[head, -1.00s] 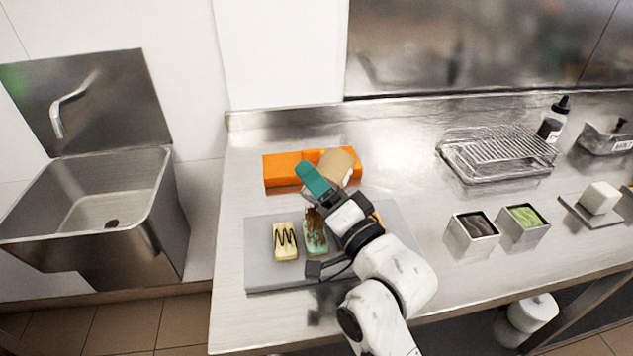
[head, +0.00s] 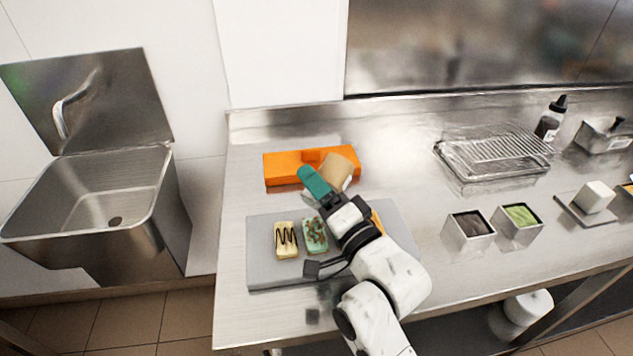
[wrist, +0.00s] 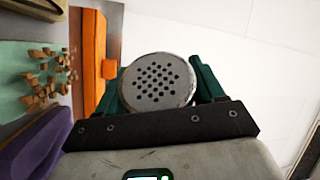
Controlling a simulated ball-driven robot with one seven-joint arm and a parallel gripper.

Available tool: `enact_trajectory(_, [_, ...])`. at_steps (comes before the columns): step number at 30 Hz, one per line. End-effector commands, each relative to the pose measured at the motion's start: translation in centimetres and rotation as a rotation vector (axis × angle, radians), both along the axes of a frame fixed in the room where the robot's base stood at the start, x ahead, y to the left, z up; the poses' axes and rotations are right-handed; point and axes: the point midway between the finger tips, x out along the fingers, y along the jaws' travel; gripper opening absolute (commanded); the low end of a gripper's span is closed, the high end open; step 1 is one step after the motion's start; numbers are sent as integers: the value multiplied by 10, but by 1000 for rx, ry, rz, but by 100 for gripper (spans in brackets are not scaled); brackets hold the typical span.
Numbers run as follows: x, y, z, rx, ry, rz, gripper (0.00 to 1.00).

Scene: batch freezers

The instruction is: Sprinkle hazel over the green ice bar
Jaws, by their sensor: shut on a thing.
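My gripper (head: 322,184) has teal fingers and is shut on a tan hazel shaker (head: 338,168), tilted above the back of the grey board. In the wrist view the shaker's round perforated lid (wrist: 158,82) sits between the fingers. The green ice bar (head: 315,236) lies on the board, just in front of the gripper, with brown hazel pieces scattered on it. In the wrist view the green bar (wrist: 12,85) shows at the left with chopped hazel pieces (wrist: 45,78) on its surface.
A cream bar with dark zigzag lines (head: 286,240) lies left of the green bar on the grey board (head: 262,272). An orange block (head: 285,168) stands behind. Two topping tins (head: 470,232), a wire rack (head: 490,155) and a bottle (head: 551,118) stand to the right.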

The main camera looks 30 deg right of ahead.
Motion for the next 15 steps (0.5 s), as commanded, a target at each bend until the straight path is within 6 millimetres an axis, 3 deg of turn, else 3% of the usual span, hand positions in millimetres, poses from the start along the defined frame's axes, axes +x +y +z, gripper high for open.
enact_trajectory(15, [0, 0, 3, 100, 51, -1, 36])
